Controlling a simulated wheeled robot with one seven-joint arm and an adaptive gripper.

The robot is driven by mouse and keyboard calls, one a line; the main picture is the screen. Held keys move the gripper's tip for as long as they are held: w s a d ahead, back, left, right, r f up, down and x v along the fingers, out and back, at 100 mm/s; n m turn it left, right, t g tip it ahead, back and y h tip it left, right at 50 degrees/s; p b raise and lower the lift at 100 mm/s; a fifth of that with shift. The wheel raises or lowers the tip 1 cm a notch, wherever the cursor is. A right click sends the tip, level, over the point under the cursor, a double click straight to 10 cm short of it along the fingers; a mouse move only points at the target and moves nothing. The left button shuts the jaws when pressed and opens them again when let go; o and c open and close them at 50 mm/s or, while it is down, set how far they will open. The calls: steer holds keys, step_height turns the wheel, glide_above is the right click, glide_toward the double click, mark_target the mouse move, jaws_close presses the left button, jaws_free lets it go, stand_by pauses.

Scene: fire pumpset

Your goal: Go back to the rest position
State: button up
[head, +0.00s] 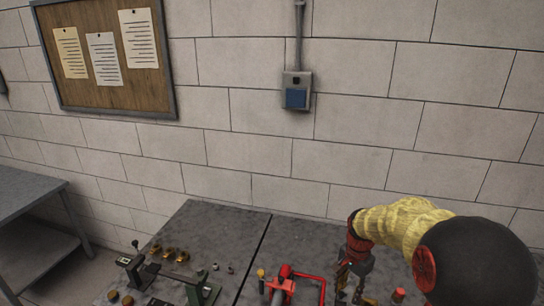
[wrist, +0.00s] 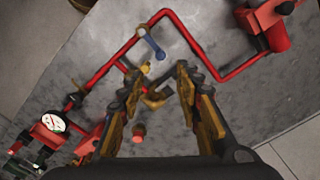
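My gripper (head: 350,290) is low at the right of the head view, over the grey work table (head: 205,225). In the wrist view its two fingers (wrist: 156,75) stand apart with a clear gap. A small brass-coloured part (wrist: 154,99) shows between the fingers, and I cannot tell that either finger touches it. Red piping (wrist: 190,35) runs beneath and beyond the fingers, with a blue lever (wrist: 152,43) on it. A white-faced gauge (wrist: 53,122) is at the left. Part of the red pump assembly (head: 285,287) shows left of my gripper in the head view.
Several brass fittings (head: 168,253) and a dark green-and-black fixture (head: 130,262) lie at the table's left. A block wall with a switch box (head: 296,92) and notice board (head: 105,58) stands behind. A grey shelf unit (head: 30,195) is far left. The table's back left is bare.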

steer(key=s+a+r+n+t+b, duration=0.2)
steer(key=s+r+n, duration=0.1)
steer(key=s, duration=0.5)
steer(key=s+a+r+n+t+b, duration=0.1)
steer(key=s+a+r+n+b, duration=0.2)
steer(key=s, duration=0.6)
steer(key=s+a+r+n+t+b, duration=0.2)
steer(key=s+r+n+b, duration=0.1)
steer(key=s+r+n, duration=0.2)
steer(key=s+r, duration=0.2)
steer(key=s, duration=0.2)
steer(key=shift+a+t, duration=0.3)
